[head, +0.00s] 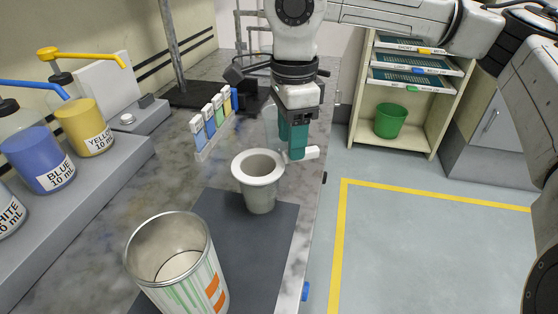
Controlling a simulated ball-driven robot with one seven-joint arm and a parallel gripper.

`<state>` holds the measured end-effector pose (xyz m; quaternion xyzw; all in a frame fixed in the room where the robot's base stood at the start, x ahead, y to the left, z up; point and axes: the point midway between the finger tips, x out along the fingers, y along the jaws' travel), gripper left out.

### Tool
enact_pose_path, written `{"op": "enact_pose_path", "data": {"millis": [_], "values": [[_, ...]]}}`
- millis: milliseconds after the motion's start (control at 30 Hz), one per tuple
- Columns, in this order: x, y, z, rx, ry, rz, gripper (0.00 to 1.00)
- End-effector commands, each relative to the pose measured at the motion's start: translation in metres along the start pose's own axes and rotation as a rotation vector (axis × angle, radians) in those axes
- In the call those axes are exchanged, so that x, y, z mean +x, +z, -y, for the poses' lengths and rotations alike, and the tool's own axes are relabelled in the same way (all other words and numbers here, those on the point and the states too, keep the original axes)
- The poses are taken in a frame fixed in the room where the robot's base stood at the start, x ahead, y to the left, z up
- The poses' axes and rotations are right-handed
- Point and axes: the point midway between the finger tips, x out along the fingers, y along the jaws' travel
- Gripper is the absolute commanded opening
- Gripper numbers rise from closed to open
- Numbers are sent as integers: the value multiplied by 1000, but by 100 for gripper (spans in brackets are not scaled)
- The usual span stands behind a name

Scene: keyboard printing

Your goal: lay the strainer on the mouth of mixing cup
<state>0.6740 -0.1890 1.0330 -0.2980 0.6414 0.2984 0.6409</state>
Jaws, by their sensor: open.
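A pale grey cup (261,199) stands upright on the dark mat (282,224), beside the counter's right edge. A wide, pale ring-like rim (240,177) surrounds its mouth. I cannot tell whether this rim is part of the cup or a strainer lying on it. No separate strainer can be made out. My gripper (296,146) has teal fingers and points down, just behind and to the right of the cup, apart from its rim. It is open. A small white piece shows at its lower end; I cannot tell whether it is a fingertip or something else.
A large metal cup (214,262) with green and orange markings stands at the front of the mat. Blue (40,160) and yellow (84,125) pump bottles line the left ledge. A colored rack (213,123) stands behind. Open floor lies right of the counter.

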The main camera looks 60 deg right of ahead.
Motion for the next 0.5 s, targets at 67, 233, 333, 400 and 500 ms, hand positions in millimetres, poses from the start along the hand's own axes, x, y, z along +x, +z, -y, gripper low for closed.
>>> {"op": "enact_pose_path", "data": {"millis": [67, 233, 333, 400, 500], "values": [[6, 0, 0, -1, 0, 1, 49], [29, 3, -3, -2, 2, 2, 49], [43, 3, -3, 0, 2, 1, 49], [50, 3, -3, 0, 0, 1, 49], [55, 3, -3, -1, 0, 1, 49]]}}
